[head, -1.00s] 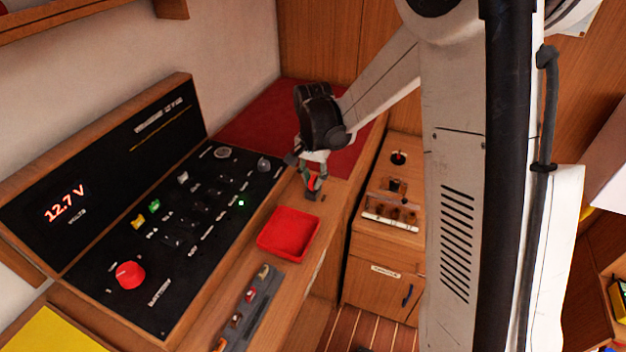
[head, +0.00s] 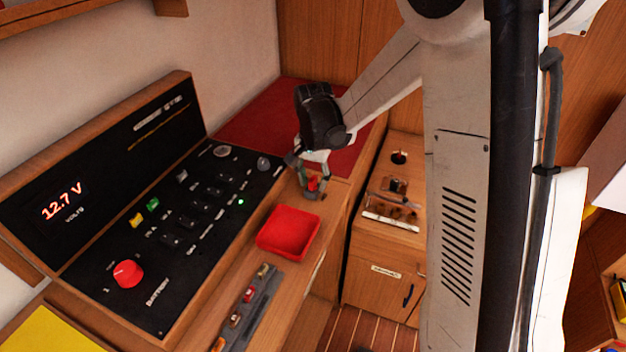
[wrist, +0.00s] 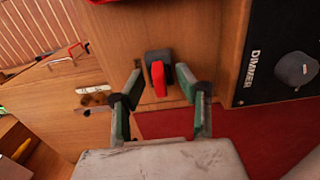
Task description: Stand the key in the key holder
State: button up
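The red key (wrist: 158,79) stands in the small dark key holder (wrist: 152,58) on the wooden ledge. My gripper (wrist: 160,74) is open, with its green fingers on either side of the key and a visible gap on each side. In the head view my gripper (head: 312,178) is low over the far end of the ledge. The key (head: 312,184) shows there as a small red patch, partly hidden by the fingers, and the holder (head: 311,195) is just below it.
The black switch panel (head: 180,235) borders the ledge on the left. A dimmer knob (wrist: 296,69) is right of the gripper in the wrist view.

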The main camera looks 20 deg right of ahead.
jog(key=shift+r, duration=0.1)
notch_tip(320, 180, up, 12)
dwell(0.6)
dwell(0.4)
jog(key=s+r+n+t, duration=0.2)
jog(key=s+n+t, duration=0.1)
jog(key=s, duration=0.9)
jog(key=s+r+n+t, duration=0.2)
jog(key=s+n+t, duration=0.2)
jog(key=s, duration=0.8)
jog(key=shift+s+r+n, duration=0.15)
jog(key=shift+r+n, duration=0.2)
jog(key=shift+n, duration=0.15)
dwell(0.7)
